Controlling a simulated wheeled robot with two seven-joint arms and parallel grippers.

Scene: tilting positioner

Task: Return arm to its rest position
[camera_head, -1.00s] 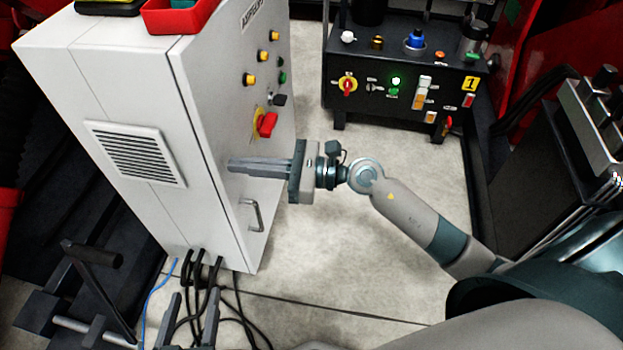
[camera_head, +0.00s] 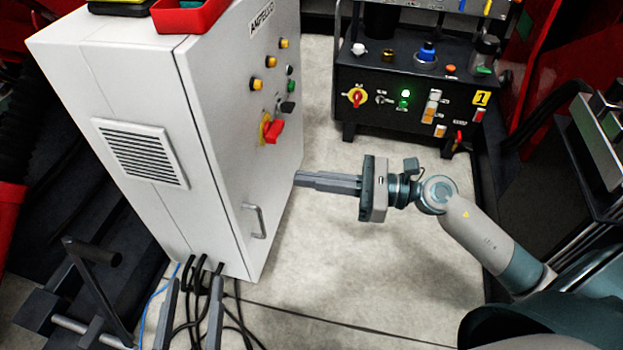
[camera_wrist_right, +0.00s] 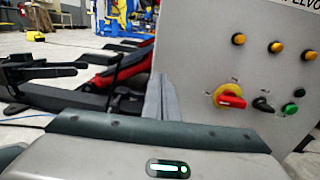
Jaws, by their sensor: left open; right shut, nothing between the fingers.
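My right gripper (camera_head: 328,182) is shut and empty, its fingers pointing left toward the front of the white control cabinet (camera_head: 235,120). Its fingertips show close to the cabinet's right edge in the head view; I cannot tell the exact gap. In the right wrist view its fingers (camera_wrist_right: 162,100) stand upright in front of the cabinet (camera_wrist_right: 200,90). My right arm comes in from the lower right. My left gripper (camera_head: 190,312) is open at the bottom of the head view, with its two fingers apart and pointing up, in front of cables below the cabinet.
The cabinet carries a red and yellow rotary switch (camera_head: 271,129), yellow and green buttons and a door handle (camera_head: 254,221). A red bin (camera_head: 188,14) sits on top. A black control box (camera_head: 410,95) stands at the back. Pale floor (camera_head: 330,260) lies clear between.

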